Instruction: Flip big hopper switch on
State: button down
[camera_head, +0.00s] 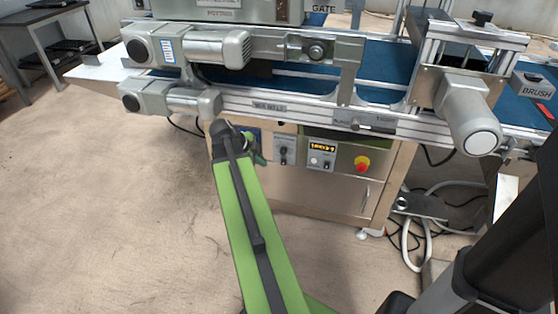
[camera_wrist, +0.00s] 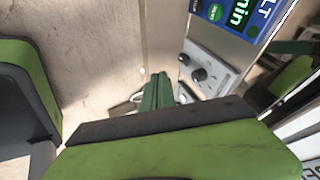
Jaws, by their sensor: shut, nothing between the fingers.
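No switch in view has a label I can read as big hopper. A small grey switch panel (camera_head: 284,150) with dark knobs is on the machine front, just right of my gripper (camera_head: 259,157). This panel also shows in the wrist view (camera_wrist: 220,82), with a black knob (camera_wrist: 198,75) and a smaller one above it. In the wrist view my gripper's green fingers (camera_wrist: 156,92) are together and empty, left of and below the knobs. They look apart from the knobs, but I cannot tell the depth. My arm hides part of the machine front in the head view.
Motors (camera_head: 200,49) and the conveyor rail (camera_head: 290,112) overhang the front. Cables (camera_head: 430,225) lie at right. Floor (camera_head: 110,210) at left is clear.

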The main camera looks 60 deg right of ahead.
aim_at(284, 161)
jog(key=shift+s+d+r+m, duration=0.1)
jog(key=shift+s+d+m, duration=0.3)
jog(key=shift+s+d, duration=0.1)
jog(key=d+f+b, duration=0.5)
jog(key=d, duration=0.1)
jog(key=d+f+b, duration=0.3)
jog(key=shift+s+f+b, duration=0.35)
